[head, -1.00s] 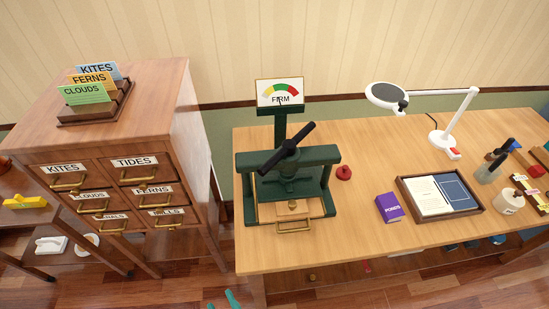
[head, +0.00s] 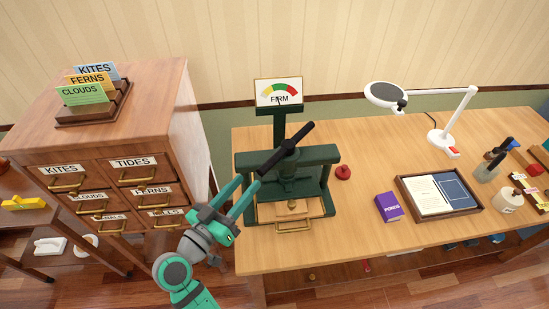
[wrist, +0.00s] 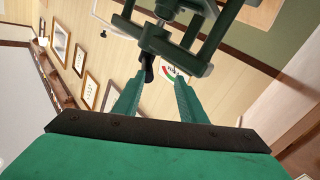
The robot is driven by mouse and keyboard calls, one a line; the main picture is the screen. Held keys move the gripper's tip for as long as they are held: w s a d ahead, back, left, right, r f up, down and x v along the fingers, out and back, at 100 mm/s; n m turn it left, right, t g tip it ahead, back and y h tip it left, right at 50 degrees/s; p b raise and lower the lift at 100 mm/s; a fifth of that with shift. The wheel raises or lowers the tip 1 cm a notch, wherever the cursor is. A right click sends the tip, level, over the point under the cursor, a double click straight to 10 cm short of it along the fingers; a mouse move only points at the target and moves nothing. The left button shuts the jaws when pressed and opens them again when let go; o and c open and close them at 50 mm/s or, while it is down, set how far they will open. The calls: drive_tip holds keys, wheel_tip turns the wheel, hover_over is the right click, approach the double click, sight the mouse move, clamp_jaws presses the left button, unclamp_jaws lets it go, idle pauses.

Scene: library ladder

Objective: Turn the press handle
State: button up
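The green press (head: 322,165) stands on the left part of the wooden table. Its black bar handle (head: 286,149) lies across the top of the screw, slanting from lower left to upper right. A gauge sign reading FIRM (head: 279,93) stands behind it. My gripper (head: 246,195) is open and empty, just left of the press and below the handle's lower-left end, apart from it. In the wrist view, the two green fingers (wrist: 155,95) are spread, with the handle's dark end (wrist: 149,68) beyond and between their tips. The press frame (wrist: 187,40) fills the upper middle there.
A wooden drawer cabinet (head: 184,110) stands to the left, close to my arm. On the table are a red knob (head: 343,172), a purple book (head: 389,208), a tray (head: 480,207) and a white lamp (head: 462,112).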

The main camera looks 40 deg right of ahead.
sight(275, 159)
drive_tip(key=d, duration=0.3)
drive_tip(key=d+r+m+g, duration=0.1)
drive_tip(key=d, duration=0.3)
drive_tip(key=w+d+m, duration=0.1)
drive_tip(key=d, duration=0.3)
drive_tip(key=shift+r+g, duration=0.3)
drive_tip(key=shift+g, duration=0.1)
drive_tip(key=shift+w+d, duration=0.15)
drive_tip(key=shift+d, duration=0.35)
drive_tip(key=shift+c, duration=0.7)
clamp_jaws()
